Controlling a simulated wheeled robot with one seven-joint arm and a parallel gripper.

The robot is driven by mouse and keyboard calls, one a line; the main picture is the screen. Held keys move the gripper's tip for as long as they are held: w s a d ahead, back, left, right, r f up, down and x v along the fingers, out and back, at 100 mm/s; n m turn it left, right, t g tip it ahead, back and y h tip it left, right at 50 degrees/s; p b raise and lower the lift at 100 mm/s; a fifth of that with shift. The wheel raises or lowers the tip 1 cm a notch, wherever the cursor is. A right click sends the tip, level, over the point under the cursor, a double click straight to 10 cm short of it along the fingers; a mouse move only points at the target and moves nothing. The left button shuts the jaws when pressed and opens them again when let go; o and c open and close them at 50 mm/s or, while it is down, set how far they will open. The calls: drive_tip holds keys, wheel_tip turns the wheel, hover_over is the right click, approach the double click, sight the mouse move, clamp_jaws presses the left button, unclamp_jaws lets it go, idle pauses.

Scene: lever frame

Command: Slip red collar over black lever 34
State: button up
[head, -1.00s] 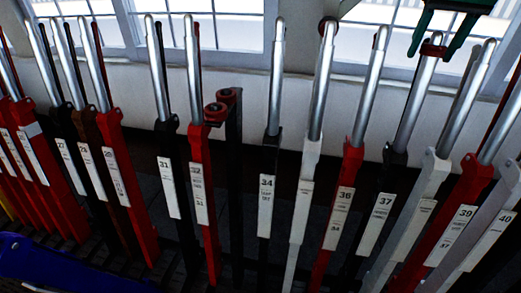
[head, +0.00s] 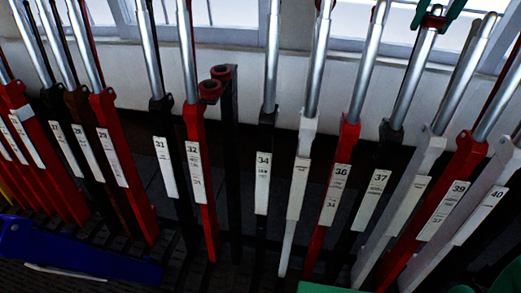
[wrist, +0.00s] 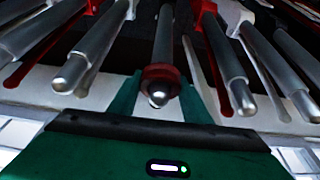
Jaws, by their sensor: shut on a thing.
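My green gripper (head: 433,16) is at the top right of the head view, partly cut off by the edge. It is shut on the red collar (wrist: 157,72), which shows between its fingers in the wrist view. The collar is around the silver top of a lever, and the rounded tip pokes through it. In the head view this is the black lever 37 (head: 407,85). Black lever 34 (head: 271,60) stands left of it, with the white lever 35 and red lever 36 between. Its visible shaft is bare; its tip is cut off by the top edge.
Levers stand close together on both sides. Left of lever 34, a short black post (head: 232,130) carries two red rings (head: 215,83) near its top. A blue object (head: 75,250) lies at the lower left. Windows and a pale wall are behind.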

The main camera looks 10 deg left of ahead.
drive_tip(key=shift+w+r, duration=0.25)
drive_tip(key=shift+r, duration=1)
drive_tip(key=shift+w+r, duration=0.2)
drive_tip(key=shift+r, duration=1.05)
drive_tip(key=shift+w+r, duration=0.25)
drive_tip(key=shift+r, duration=1.1)
